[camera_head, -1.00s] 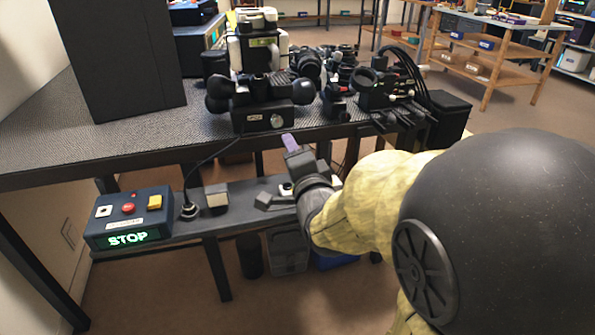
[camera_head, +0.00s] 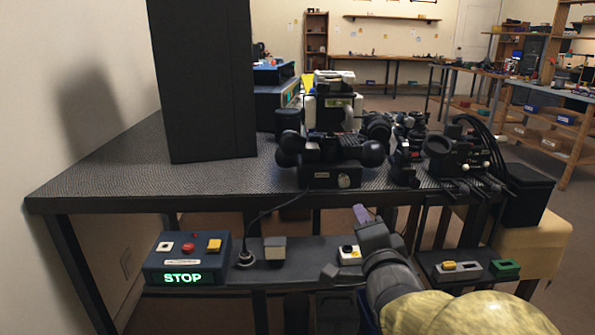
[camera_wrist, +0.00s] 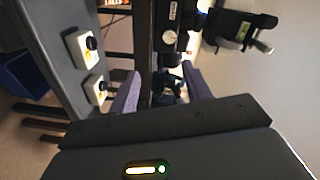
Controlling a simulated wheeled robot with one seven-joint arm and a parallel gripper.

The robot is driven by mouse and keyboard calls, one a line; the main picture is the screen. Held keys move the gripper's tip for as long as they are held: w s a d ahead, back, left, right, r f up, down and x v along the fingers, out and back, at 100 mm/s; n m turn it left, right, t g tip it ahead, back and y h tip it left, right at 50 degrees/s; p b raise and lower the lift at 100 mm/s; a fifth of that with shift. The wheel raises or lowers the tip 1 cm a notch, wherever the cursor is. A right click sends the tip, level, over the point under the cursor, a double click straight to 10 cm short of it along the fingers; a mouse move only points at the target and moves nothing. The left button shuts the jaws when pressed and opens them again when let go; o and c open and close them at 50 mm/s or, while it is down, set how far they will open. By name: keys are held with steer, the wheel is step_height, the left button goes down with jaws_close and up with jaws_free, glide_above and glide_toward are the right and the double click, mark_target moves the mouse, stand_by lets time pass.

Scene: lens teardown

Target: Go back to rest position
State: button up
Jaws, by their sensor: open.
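My gripper (camera_head: 361,214) is in front of the bench, just below the front edge of the bench top (camera_head: 110,180). One purple finger shows in the head view. In the wrist view both purple fingers of my gripper (camera_wrist: 160,90) stand apart with no object held between them; dark bench equipment shows behind the gap. My yellow-sleeved forearm comes in from the bottom of the head view. The black and white instrument (camera_head: 335,115) stands on the bench top, behind my gripper and apart from it.
A control box (camera_head: 187,258) lit "STOP" sits on the lower shelf. Small switch boxes (camera_head: 349,255) stand there too, close to my gripper. Black devices with cables (camera_head: 455,155) crowd the bench's right end. A tall black panel (camera_head: 203,80) stands left. Open floor lies behind right.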

steer(key=s+f+n+g+p, duration=0.8)
steer(key=s+n+g+p, duration=0.4)
steer(key=n+g+p, duration=0.25)
steer(key=w+p+v, duration=0.2)
steer(key=p+v, duration=1)
steer(key=w+r+p+v, duration=0.1)
steer(key=w+p+v, duration=0.2)
steer(key=p+v, duration=0.9)
steer(key=w+d+r+p+v, duration=0.1)
steer(key=w+p+v, duration=0.2)
steer(key=p+v, duration=0.9)
steer(key=shift+p, duration=0.5)
steer(key=shift+w, duration=0.1)
